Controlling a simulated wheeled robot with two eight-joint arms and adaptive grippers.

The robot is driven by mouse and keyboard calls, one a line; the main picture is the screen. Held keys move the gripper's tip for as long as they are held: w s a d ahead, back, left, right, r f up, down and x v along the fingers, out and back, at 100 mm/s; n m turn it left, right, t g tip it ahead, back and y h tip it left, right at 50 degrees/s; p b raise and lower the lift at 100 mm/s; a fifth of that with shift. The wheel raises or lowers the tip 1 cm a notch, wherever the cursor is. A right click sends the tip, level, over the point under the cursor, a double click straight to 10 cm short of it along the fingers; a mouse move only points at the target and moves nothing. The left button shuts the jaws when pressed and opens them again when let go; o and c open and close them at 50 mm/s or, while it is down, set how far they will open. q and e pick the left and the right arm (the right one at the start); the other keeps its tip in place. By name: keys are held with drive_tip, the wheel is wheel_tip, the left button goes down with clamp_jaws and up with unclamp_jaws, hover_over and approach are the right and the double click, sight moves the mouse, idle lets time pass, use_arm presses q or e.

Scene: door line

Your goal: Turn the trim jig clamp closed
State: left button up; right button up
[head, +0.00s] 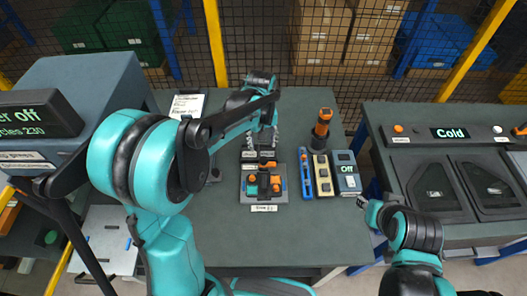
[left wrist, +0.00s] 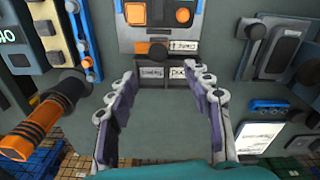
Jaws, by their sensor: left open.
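The trim jig appears to be the grey fixture (head: 246,193) with orange and teal parts on the table, in front of my left gripper. It also shows at the top of the left wrist view (left wrist: 128,38), partly cut off. A dark round knob (left wrist: 158,50) sits at its near edge there, possibly the clamp handle; I cannot tell its setting. Dark blocks with small pale labels (left wrist: 152,78) lie beside it. My left gripper (head: 262,146) is open and empty, pointing down; its fingers (left wrist: 161,88) frame the labels without visible contact.
Right of the jig lie a blue tool (head: 306,175), a beige strip (head: 322,176) and a grey box reading Off (head: 347,180). An orange-handled tool (head: 322,124) stands behind them. A white sheet (head: 187,105) lies at the back left. The table front is clear.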

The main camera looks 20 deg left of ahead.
sight(263, 159)
use_arm(q)
drive_tip(key=shift+w+d+f, duration=0.1)
drive_tip(key=shift+w+f, duration=0.3)
drive_tip(key=shift+f, duration=0.2)
wheel_tip(263, 159, down, 8)
drive_tip(key=shift+r+b, duration=0.2)
drive_tip(key=shift+b, duration=0.7)
drive_tip(key=c, duration=1.2)
